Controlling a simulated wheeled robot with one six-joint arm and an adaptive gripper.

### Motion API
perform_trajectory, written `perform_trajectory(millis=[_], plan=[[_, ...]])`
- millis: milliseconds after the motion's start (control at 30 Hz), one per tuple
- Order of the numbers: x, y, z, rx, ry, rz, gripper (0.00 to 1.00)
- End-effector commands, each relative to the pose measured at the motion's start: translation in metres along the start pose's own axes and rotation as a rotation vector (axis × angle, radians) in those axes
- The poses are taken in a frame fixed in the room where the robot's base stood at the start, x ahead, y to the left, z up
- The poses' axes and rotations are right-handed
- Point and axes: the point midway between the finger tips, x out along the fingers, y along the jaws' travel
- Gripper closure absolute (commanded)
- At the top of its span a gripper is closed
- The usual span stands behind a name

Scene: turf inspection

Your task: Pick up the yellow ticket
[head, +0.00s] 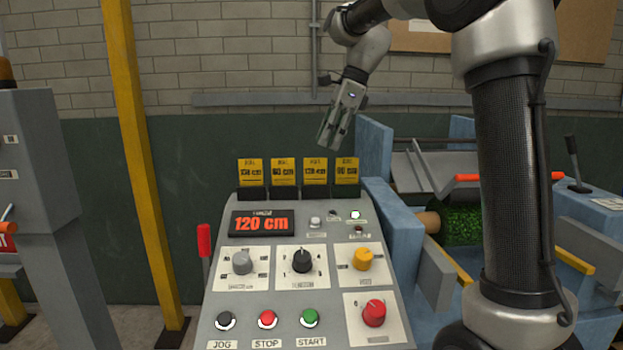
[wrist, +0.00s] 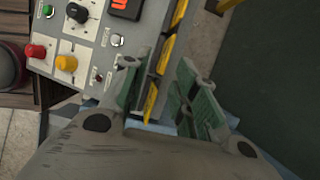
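Several yellow tickets stand in a row of dark holders along the top of the grey control panel (head: 260,333): far left (head: 250,170), second (head: 284,170), third (head: 315,170) and far right (head: 347,170). They bear small print in cm; the third seems to read 120 cm. My gripper (head: 331,143) hangs above the right end of the row, pointing down. In the wrist view my gripper (wrist: 160,70) has its green-padded fingers apart, with nothing gripped. The nearest ticket (wrist: 150,101) shows edge-on between the fingers, with others beyond it. No contact is visible.
A red display (head: 262,223) on the panel reads 120 cm. Knobs and JOG, STOP and START buttons lie below it. A blue machine with a green turf roll (head: 462,224) stands right. A yellow post (head: 143,170) stands left.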

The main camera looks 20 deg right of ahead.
Motion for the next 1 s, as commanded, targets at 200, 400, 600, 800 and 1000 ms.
perform_trajectory(millis=[200,400,600,800,1000], plan=[[0.018,-0.009,0.006,0.061,-0.012,0.014,0.71],[0.043,-0.009,0.005,0.06,-0.01,0.013,0.71],[0.074,-0.009,0.004,0.058,-0.01,0.012,0.71],[0.082,-0.009,0.004,0.057,-0.01,0.009,0.71],[0.082,-0.009,0.004,0.057,-0.01,0.009,0.86]])
